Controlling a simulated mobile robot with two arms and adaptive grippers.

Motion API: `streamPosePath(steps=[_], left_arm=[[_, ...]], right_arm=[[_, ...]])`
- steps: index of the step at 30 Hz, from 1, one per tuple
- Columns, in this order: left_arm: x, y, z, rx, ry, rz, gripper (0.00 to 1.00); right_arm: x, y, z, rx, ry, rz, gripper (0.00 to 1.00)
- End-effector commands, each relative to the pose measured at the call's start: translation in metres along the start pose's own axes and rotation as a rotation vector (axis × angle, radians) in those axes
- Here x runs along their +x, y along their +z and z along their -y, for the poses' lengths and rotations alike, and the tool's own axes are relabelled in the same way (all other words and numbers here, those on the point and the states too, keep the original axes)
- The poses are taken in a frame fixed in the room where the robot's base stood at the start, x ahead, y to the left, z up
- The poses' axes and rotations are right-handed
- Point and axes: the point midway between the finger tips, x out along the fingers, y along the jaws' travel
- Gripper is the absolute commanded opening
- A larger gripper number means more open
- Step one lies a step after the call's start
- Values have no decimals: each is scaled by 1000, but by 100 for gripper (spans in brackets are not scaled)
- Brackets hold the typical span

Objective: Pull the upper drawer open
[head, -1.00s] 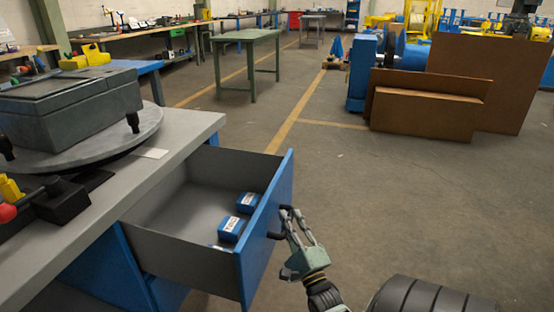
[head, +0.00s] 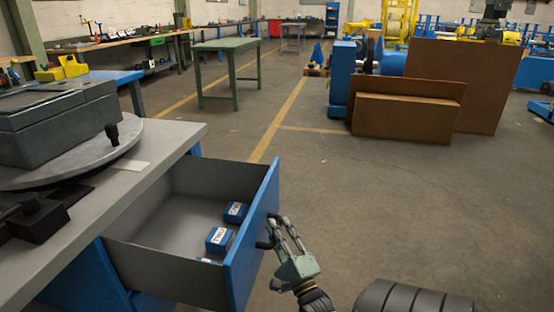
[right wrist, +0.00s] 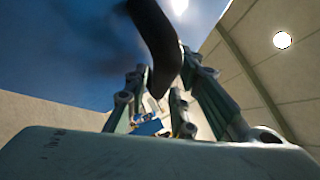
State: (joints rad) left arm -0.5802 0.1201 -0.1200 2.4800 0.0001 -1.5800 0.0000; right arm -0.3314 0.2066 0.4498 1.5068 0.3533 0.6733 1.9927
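The upper drawer (head: 250,238) has a blue front and grey inside and stands far out from the workbench. Its dark handle (head: 266,243) is on the outer face and is partly hidden by my fingers. My right gripper (head: 277,229) is at this handle, with its fingers around it. In the right wrist view the dark curved handle (right wrist: 160,45) runs between the fingers, so the gripper looks shut on it. Blue boxes with white labels (head: 218,240) lie inside the drawer. My left gripper is not in view.
The grey workbench top (head: 130,190) carries a round plate (head: 85,165) with a grey case. Open floor (head: 340,190) lies right of the drawer. Brown panels (head: 405,115) and a green table (head: 225,45) stand farther back.

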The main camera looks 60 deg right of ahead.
Motion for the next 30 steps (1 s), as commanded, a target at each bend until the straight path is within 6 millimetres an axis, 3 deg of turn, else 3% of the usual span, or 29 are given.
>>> streamPosePath(steps=[5,18,23,30], left_arm=[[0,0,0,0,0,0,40],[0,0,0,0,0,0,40],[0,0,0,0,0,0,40],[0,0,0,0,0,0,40]], right_arm=[[-21,-1,-1,0,4,-2,23],[-106,0,-1,1,4,-2,23],[-118,0,-1,1,3,-1,23],[-120,0,-1,1,3,-1,23]])
